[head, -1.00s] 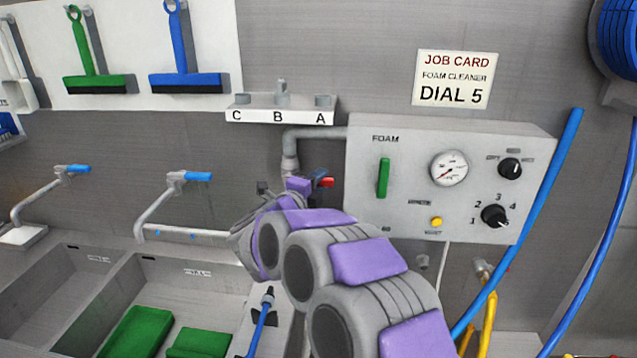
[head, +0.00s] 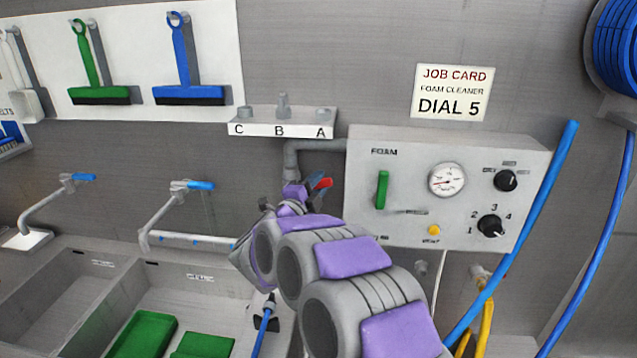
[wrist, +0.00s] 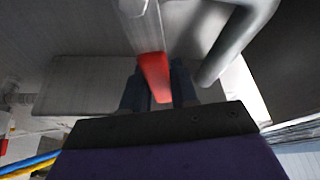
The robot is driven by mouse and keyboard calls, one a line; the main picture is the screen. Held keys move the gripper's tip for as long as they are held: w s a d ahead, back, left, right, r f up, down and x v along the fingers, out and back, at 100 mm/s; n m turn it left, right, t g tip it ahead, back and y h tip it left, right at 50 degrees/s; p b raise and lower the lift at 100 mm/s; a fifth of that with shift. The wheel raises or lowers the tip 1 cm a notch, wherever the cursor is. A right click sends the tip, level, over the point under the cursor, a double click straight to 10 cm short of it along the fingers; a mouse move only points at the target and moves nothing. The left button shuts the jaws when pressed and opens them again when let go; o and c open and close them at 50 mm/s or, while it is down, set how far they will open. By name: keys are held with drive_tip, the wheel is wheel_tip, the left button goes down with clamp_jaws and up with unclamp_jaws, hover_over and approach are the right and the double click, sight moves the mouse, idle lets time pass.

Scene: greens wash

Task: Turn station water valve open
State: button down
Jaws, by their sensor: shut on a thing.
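The valve body is mostly hidden behind my arm.
The foam panel (head: 412,230) with a green lever (head: 382,190), gauge (head: 446,180) and knobs is close on the right. A grey pipe (head: 320,146) runs above my gripper. Sinks (head: 85,290) and blue-handled taps lie left; a blue hose (head: 540,200) hangs right.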

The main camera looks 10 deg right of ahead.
drive_tip(key=r+n+p, duration=0.1)
drive_tip(key=a+r+n+t+p, duration=0.1)
drive_tip(key=n+p, duration=0.1)
drive_tip(key=r+n+t+p, duration=0.1)
drive_tip(key=n, duration=0.1)
drive_tip(key=shift+w+a, duration=0.2)
drive_tip(key=shift+a, duration=0.05)
drive_tip(key=shift+w+a+r+n+t+y+p, duration=0.1)
drive_tip(key=shift+a+r+n+t+y+p, duration=0.25)
drive_tip(key=shift+n+p, duration=0.45)
drive_tip(key=shift+w+a+r+n+t+y+p, duration=0.15)
drive_tip(key=shift+a+r+n+t+y+p, duration=0.2)
drive_tip(key=shift+n, duration=0.7)
drive_tip(key=shift+w+a+r+n+t+y+p, duration=0.1)
drive_tip(key=shift+a+r+n+t+y+p, duration=0.1)
drive_tip(key=shift+a+n+t+p, duration=0.55)
drive_tip(key=shift+d+g, duration=0.35)
drive_tip(key=c, duration=1)
unclamp_jaws()
drive_tip(key=shift+w+a+f, duration=0.1)
drive_tip(key=shift+o, duration=0.2)
drive_tip(key=b+v, duration=0.1)
drive_tip(key=v, duration=1.6)
drive_tip(key=shift+a+f, duration=0.2)
